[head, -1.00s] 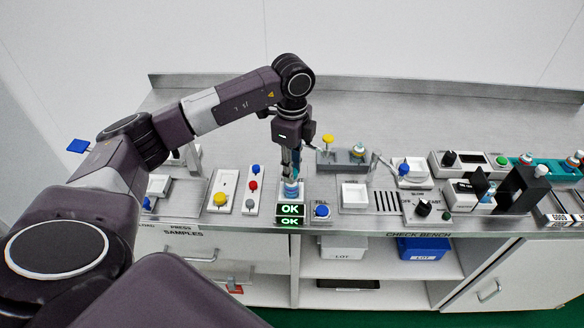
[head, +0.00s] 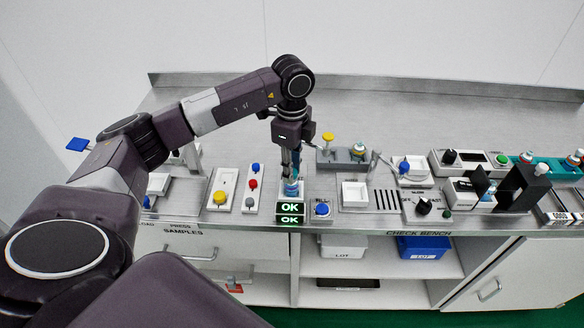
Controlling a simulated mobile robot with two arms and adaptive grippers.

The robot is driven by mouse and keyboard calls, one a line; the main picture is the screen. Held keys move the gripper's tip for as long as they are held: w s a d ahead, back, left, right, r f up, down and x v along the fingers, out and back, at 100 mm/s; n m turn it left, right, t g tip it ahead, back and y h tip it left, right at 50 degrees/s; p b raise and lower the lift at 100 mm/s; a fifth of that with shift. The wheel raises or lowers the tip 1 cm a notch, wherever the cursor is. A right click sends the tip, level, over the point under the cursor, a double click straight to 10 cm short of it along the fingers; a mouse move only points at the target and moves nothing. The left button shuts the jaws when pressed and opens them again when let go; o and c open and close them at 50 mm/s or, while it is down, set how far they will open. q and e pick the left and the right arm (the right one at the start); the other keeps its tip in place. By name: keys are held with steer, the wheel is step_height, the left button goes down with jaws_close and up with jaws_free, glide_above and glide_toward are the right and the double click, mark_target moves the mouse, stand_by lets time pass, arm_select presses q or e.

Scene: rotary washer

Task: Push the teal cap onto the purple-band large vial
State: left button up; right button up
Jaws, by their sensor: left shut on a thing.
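My left gripper (head: 291,170) points straight down over a small station behind the green OK display. It is shut on a small teal-blue thing (head: 291,186), low at the station. This looks like the teal cap, but the fingers cover much of it. A pale part shows just under it. I cannot make out a purple band, and I cannot tell whether the cap touches a vial. My right gripper is not in view.
A yellow button (head: 220,197) and a panel with several coloured knobs are on the left. A blue FILL button (head: 321,209) and a white tray (head: 354,194) are on the right. The rear bench top is clear.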

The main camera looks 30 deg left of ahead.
arm_select(q)
steer(key=shift+f, duration=0.1)
steer(key=o, duration=0.9)
steer(key=shift+o, duration=0.2)
steer(key=shift+w+r, duration=0.1)
steer(key=shift+r, duration=0.1)
step_height(320, 180, up, 12)
steer(key=shift+f, duration=0.15)
